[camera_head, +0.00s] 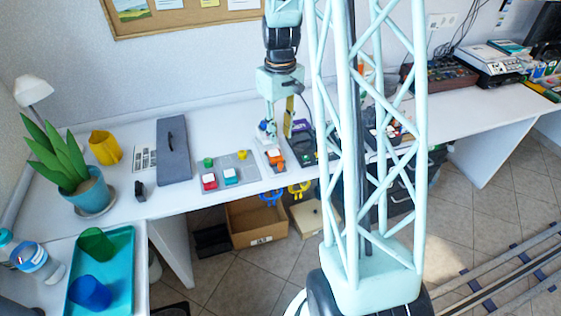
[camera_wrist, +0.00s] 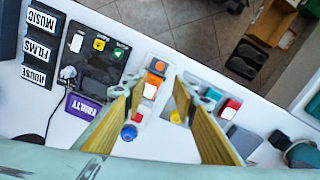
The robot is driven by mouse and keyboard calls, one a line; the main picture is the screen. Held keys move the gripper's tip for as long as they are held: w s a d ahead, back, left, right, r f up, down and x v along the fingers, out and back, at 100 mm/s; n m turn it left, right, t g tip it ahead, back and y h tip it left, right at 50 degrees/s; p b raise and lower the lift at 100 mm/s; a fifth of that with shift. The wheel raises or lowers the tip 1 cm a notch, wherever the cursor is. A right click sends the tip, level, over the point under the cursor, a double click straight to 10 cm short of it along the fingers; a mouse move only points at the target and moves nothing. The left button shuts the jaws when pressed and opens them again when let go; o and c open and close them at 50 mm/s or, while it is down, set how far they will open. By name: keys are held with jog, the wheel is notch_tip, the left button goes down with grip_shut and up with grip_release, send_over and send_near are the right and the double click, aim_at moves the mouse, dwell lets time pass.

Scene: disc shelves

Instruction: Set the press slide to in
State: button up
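No part is labelled as the press slide, so I cannot tell surely which piece it is. A narrow light panel carries an orange part (camera_wrist: 157,66) and a white-topped block (camera_wrist: 150,90). The orange part also shows in the head view (camera_head: 276,157), just below my gripper (camera_head: 267,131). In the wrist view my gripper (camera_wrist: 158,92) has two yellowish fingers spread apart with nothing held. The white-topped block shows between the fingers; contact cannot be judged. A blue knob (camera_wrist: 128,132) lies beside the left finger and a yellow knob (camera_wrist: 175,117) beside the right.
A grey panel with teal (camera_wrist: 212,95) and red (camera_wrist: 230,108) blocks stands to the right. A black panel (camera_wrist: 98,48) and labelled boxes (camera_wrist: 38,48) stand to the left. A purple box (camera_wrist: 82,108) is near the left finger. A plant (camera_head: 92,190) stands at the table's left.

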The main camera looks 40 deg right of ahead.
aim_at(280, 164)
jog(key=shift+f, duration=0.15)
jog(key=shift+f+b, duration=1.55)
jog(key=shift+f, duration=5.2)
grip_shut()
